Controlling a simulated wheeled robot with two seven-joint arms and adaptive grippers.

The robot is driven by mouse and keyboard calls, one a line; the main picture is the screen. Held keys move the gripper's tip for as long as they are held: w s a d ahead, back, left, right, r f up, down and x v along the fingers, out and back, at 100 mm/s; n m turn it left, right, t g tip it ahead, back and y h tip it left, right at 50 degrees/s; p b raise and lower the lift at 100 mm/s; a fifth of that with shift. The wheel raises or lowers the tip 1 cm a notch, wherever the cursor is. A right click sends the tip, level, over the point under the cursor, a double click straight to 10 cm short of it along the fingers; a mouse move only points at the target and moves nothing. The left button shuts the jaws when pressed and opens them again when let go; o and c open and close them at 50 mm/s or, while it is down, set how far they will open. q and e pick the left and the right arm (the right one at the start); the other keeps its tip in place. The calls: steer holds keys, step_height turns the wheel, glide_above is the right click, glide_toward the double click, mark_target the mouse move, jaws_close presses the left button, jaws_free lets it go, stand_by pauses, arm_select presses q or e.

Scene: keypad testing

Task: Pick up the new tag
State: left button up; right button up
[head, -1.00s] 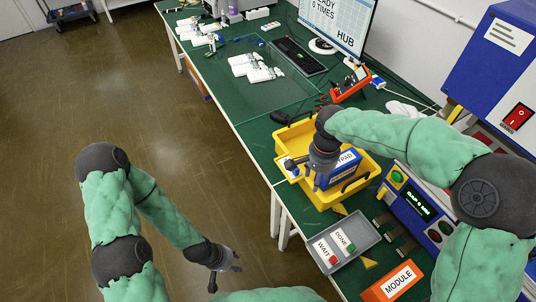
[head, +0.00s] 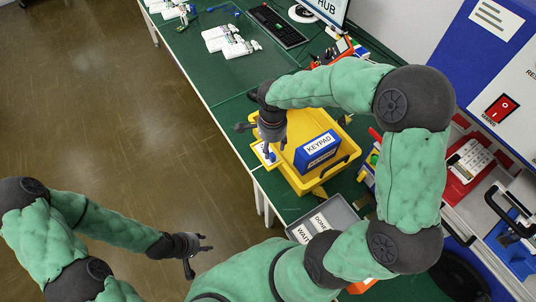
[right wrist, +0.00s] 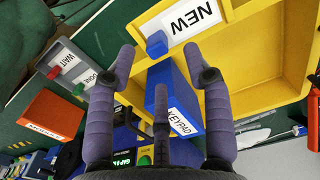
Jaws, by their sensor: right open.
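Whether a finger touches the knob I cannot tell. My left gripper (head: 198,254) is over the floor, away from the table, with its fingers spread and empty.
A blue KEYPAD box (head: 318,152) stands in the yellow bin, close to the right gripper. A grey tray (head: 343,214) with WAIT and DONE labels lies nearer. An orange MODULE block (right wrist: 54,115) shows in the right wrist view.

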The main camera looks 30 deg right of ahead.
mark_target(272, 154)
steer(key=shift+s+f+b, duration=0.2)
steer(key=shift+f+b, duration=0.65)
steer(key=shift+f, duration=1.9)
jaws_close()
